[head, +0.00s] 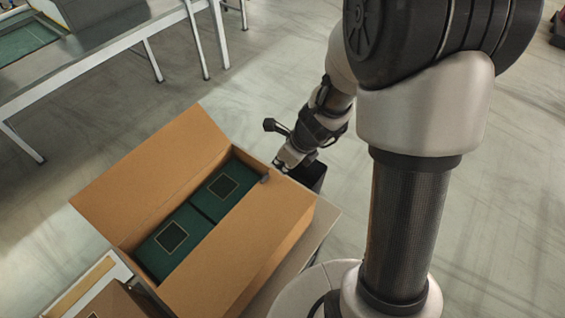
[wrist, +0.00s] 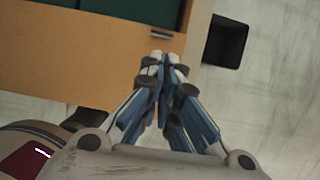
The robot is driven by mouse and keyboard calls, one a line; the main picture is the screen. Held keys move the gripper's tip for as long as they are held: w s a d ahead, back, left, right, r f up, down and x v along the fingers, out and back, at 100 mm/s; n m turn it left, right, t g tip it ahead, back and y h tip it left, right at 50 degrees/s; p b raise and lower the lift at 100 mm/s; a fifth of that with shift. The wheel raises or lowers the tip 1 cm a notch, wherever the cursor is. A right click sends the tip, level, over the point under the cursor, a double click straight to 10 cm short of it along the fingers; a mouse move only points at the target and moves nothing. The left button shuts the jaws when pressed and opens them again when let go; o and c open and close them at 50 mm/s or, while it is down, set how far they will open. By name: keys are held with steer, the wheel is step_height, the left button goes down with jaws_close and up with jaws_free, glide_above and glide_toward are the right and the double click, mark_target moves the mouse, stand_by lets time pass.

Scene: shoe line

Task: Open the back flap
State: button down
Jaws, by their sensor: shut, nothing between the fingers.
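An open cardboard box (head: 262,262) holds green shoe boxes (head: 172,237), two of which show in the head view. One wide flap (head: 150,165) stands open, leaning outward along the box's upper left side. In the wrist view the brown cardboard (wrist: 70,60) fills the upper left, with green boxes (wrist: 135,8) beyond its edge. My gripper (wrist: 163,60) is shut and empty, its fingertips together over the cardboard near its right end. In the head view my gripper (head: 279,164) is at the box's right corner; contact cannot be told. Which flap is the back one is unclear.
A small grey piece (wrist: 162,34) sits at the cardboard's edge just beyond my fingertips. A dark bin-like object (wrist: 226,40) is right of the box. A metal table (head: 110,50) stands at upper left. Another carton (head: 115,303) is at lower left. Floor beyond the box is clear.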

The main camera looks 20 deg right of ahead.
stand_by(0.7)
steer(key=c, duration=1.1)
jaws_free()
steer(key=v, duration=1.2)
steer(key=shift+w, duration=0.1)
